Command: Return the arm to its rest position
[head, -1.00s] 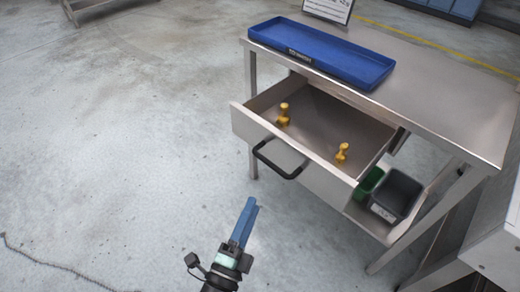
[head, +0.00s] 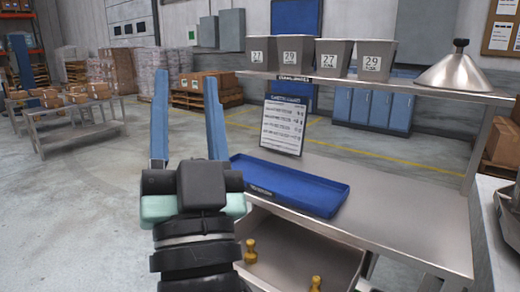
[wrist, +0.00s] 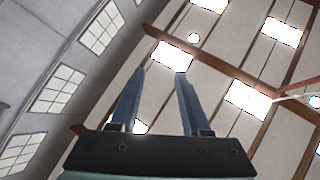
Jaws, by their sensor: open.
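My gripper (head: 188,115) stands upright in the head view, left of the steel bench. Its two blue fingers are apart with nothing between them. The wrist view shows the same open fingers (wrist: 165,95) pointing up at the ceiling, with nothing between them. My wrist hides part of the bench's left end and the drawer's left side in the head view.
The steel bench (head: 395,205) carries a blue tray (head: 325,205) and a sign (head: 283,125). Its open drawer (head: 285,245) holds two yellow knobbed pieces. Several grey bins and a funnel (head: 462,72) stand on the shelf above.

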